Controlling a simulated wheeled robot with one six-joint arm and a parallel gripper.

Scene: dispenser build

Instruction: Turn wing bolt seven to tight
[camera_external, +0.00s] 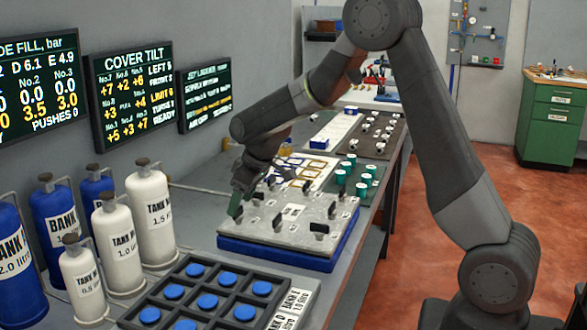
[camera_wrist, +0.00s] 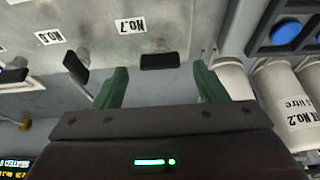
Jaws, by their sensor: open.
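The grey cover plate (camera_external: 300,222) lies on a blue base on the bench, with several black wing bolts standing on it. In the wrist view, wing bolt seven (camera_wrist: 160,61) is a black bar beside the label No.7 (camera_wrist: 130,25), near the plate's edge. My gripper (camera_wrist: 160,85) has two green fingers spread wide, one on each side of that bolt, apart from it. In the external view my gripper (camera_external: 236,203) is low at the plate's left edge. Bolt seven cannot be told clearly there.
Another wing bolt (camera_wrist: 75,68) stands close to the left finger. White tanks (camera_external: 151,215) and a tray of blue caps (camera_external: 207,300) stand near the plate. A screen headed COVER TILT (camera_external: 133,92) hangs on the wall. Green-and-white parts (camera_external: 361,187) stand beyond the plate.

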